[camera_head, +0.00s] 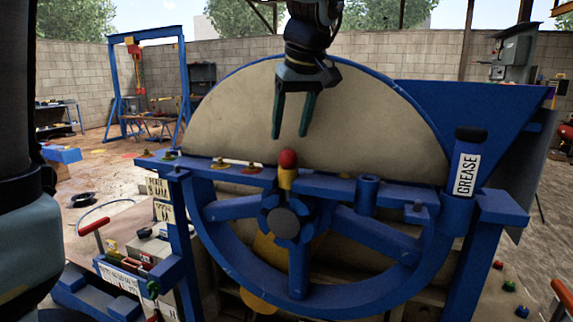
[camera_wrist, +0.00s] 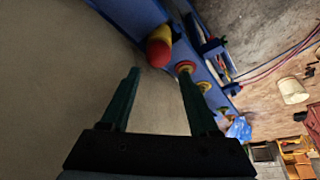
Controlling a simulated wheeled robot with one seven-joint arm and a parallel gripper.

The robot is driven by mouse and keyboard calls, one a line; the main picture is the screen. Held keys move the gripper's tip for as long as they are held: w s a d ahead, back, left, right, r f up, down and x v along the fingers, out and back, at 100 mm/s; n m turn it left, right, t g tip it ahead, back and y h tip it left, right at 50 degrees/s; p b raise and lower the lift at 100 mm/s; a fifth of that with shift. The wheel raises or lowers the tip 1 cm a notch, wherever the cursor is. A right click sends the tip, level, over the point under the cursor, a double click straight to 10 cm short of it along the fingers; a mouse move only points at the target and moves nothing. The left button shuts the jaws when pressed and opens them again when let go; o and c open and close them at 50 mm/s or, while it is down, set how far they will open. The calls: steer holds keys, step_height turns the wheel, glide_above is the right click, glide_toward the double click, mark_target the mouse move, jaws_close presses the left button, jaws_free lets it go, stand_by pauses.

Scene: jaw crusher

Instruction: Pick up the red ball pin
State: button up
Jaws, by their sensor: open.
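The red ball pin (camera_head: 288,160) stands upright on the blue rail of the crusher, with a red ball on top of a yellow shank. It also shows in the wrist view (camera_wrist: 158,52), just beyond the fingertips and between their lines. My gripper (camera_head: 289,135) is open and empty, pointing down, with its fingers a little above the ball in the head view. The gripper also shows in the wrist view (camera_wrist: 158,72), where no finger appears to touch the pin. The pin's lower end is hidden in the rail.
A large blue flywheel (camera_head: 222,209) with a pale disc behind stands around the rail. Small coloured pieces (camera_head: 250,169) sit along the rail to the left. A blue grease tube (camera_head: 467,165) stands at the right. A red-handled lever (camera_head: 94,227) is at the left.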

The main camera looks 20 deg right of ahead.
mark_target(289, 151)
steer(key=shift+s+p+x, duration=0.15)
steer(key=shift+p+x, duration=0.35)
steer(key=shift+x, duration=0.85)
steer(key=shift+s+p+x, duration=0.2)
steer(key=shift+p+x, duration=0.3)
steer(key=shift+x, duration=0.8)
steer(key=shift+d+f, duration=0.15)
steer(key=shift+d, duration=0.05)
jaws_close()
